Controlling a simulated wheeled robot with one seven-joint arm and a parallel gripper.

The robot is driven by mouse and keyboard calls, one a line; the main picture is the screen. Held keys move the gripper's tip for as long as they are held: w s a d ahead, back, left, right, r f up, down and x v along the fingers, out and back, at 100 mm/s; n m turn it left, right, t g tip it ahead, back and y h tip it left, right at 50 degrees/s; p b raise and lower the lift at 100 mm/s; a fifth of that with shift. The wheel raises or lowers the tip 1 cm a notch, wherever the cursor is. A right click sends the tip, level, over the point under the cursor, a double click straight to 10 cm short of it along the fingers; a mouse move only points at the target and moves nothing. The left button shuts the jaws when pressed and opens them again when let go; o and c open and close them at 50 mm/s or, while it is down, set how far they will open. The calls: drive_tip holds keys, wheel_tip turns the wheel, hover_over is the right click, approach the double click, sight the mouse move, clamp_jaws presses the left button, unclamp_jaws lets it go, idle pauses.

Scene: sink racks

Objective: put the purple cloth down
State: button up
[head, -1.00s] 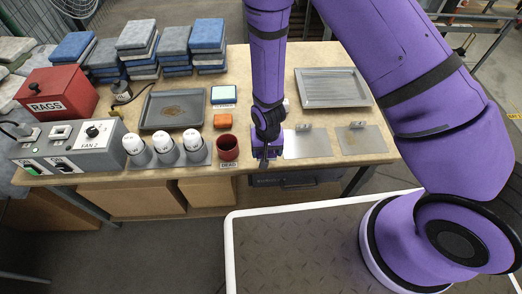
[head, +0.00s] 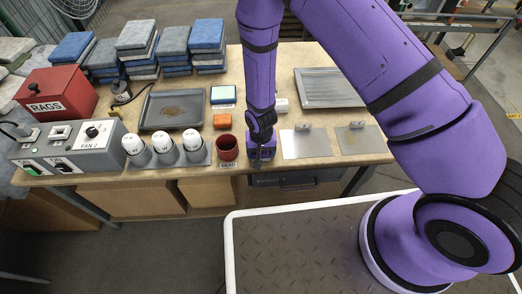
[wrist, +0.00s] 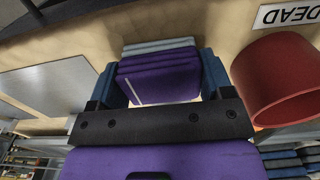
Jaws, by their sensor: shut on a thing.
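The purple cloth (wrist: 160,78) is folded into a thick block and sits between the two fingers of my gripper (wrist: 159,70) in the wrist view. My gripper is shut on it. A pale grey-blue layer shows just past the cloth; I cannot tell if it belongs to it. In the head view my gripper (head: 262,160) is at the front edge of the bench, just right of the red cup. The arm and wrist hide much of the cloth there. I cannot tell whether the cloth touches the bench.
The red cup (head: 227,148) marked DEAD stands close by; it also shows in the wrist view (wrist: 280,80). A grey plate (head: 303,143) lies to the right. A tray (head: 330,88) lies behind.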

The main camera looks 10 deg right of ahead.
drive_tip(key=o, duration=1)
drive_tip(key=shift+o, duration=0.2)
drive_tip(key=d+r+t, duration=0.1)
drive_tip(key=d+r, duration=0.3)
drive_tip(key=r, duration=1)
drive_tip(key=d+r+t, duration=0.1)
drive_tip(key=d+r, duration=0.3)
drive_tip(key=r, duration=1)
drive_tip(key=d+r, duration=0.5)
drive_tip(key=r, duration=0.8)
drive_tip(key=s+d+r+t, duration=0.1)
drive_tip(key=s+d+r, duration=0.4)
drive_tip(key=s+r, duration=0.2)
drive_tip(key=s+d+r+t, duration=0.2)
drive_tip(key=s+d+r, duration=0.4)
drive_tip(key=s, duration=0.5)
wheel_tip(320, 180, up, 2)
drive_tip(key=shift+s+d+r, duration=0.25)
drive_tip(key=shift+d, duration=0.05)
